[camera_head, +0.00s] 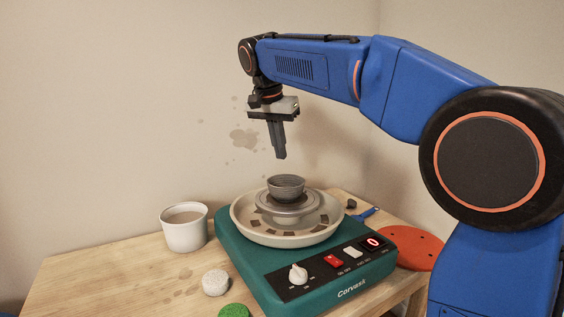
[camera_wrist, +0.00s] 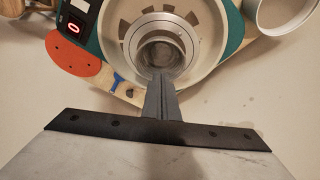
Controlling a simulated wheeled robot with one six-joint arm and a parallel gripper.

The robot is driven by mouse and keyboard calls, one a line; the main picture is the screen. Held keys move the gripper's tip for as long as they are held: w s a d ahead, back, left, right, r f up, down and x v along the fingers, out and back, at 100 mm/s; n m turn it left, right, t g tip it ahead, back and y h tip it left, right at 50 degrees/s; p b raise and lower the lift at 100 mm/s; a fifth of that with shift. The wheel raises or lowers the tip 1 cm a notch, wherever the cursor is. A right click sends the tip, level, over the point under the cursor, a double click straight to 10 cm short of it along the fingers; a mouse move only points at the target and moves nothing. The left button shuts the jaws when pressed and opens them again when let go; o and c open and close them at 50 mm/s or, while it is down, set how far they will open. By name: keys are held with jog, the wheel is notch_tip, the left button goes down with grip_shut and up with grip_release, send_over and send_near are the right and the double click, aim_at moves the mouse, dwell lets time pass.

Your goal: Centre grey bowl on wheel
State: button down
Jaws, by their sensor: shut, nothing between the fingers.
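The grey bowl (camera_head: 286,187) stands upright on the wheel (camera_head: 288,210), a grey disc inside a cream splash pan (camera_head: 246,226) on a teal base. In the wrist view the bowl (camera_wrist: 160,52) looks roughly in the middle of the wheel, but I cannot tell if it is exactly centred. My gripper (camera_head: 281,157) points down above the bowl, with a clear gap between them. Its fingers are shut together and empty. In the wrist view my gripper (camera_wrist: 161,76) overlaps the near edge of the bowl and wheel and hides part of them.
A cup of brownish liquid (camera_head: 184,228) stands left of the base. A whitish round piece (camera_head: 215,283) and a green sponge (camera_head: 233,311) lie in front of it. An orange disc (camera_head: 415,250) and a blue-handled tool (camera_head: 367,213) lie to the right. The table's left part is clear.

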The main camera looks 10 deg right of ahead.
jog(key=n, duration=0.1)
send_near(278, 192)
jog(key=s+a, duration=0.3)
jog(key=s, duration=0.1)
jog(key=x, duration=0.3)
jog(key=w+x, duration=0.1)
jog(key=x, duration=0.3)
jog(key=d+x, duration=0.1)
jog(key=x, duration=0.3)
jog(key=shift+w+r, duration=0.25)
jog(key=shift+w, duration=0.05)
jog(key=shift+w+d, duration=0.4)
jog(key=shift+w, duration=0.2)
jog(key=shift+w+d, duration=0.6)
jog(key=shift+w, duration=0.35)
jog(key=shift+s, duration=0.1)
